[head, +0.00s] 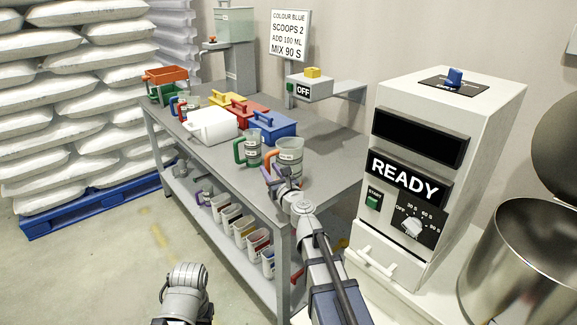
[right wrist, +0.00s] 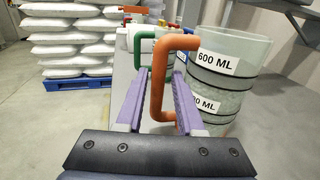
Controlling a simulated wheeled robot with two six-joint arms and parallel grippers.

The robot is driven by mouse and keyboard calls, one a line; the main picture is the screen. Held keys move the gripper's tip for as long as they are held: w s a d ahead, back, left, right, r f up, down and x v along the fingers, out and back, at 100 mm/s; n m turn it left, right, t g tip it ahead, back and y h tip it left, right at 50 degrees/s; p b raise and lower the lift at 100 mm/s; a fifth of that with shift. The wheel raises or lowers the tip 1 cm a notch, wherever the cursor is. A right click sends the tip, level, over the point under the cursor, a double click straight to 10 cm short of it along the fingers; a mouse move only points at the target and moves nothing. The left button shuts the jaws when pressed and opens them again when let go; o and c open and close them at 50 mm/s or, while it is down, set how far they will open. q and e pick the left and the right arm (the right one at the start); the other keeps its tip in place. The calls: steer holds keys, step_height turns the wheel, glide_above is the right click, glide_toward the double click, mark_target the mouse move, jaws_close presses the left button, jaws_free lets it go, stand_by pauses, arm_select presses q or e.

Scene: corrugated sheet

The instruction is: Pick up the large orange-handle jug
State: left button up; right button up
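The large orange-handle jug (head: 290,157) is a clear grey jug standing upright near the right end of the grey table (head: 335,160). In the right wrist view the jug (right wrist: 232,52) shows a "600 ML" label and dark bands. Its orange handle (right wrist: 157,85) faces my right gripper (right wrist: 160,80). The two purple fingers are apart, one on each side of the handle's upright bar, with a gap showing. In the head view my right gripper (head: 271,174) is beside the jug. Of my left arm only a grey link shows at the bottom; its fingers are not seen.
A smaller green-handle jug (head: 252,149) stands just left. Blue (head: 272,124), red (head: 250,111) and yellow (head: 228,100) lidded bins and a white container (head: 211,125) sit behind. The READY machine (head: 420,150) stands at right.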

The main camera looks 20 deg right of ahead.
steer(key=w, duration=0.5)
steer(key=shift+a+r+p, duration=0.25)
steer(key=shift+r+p, duration=0.05)
steer(key=shift+r, duration=0.05)
jaws_close()
stand_by(1.2)
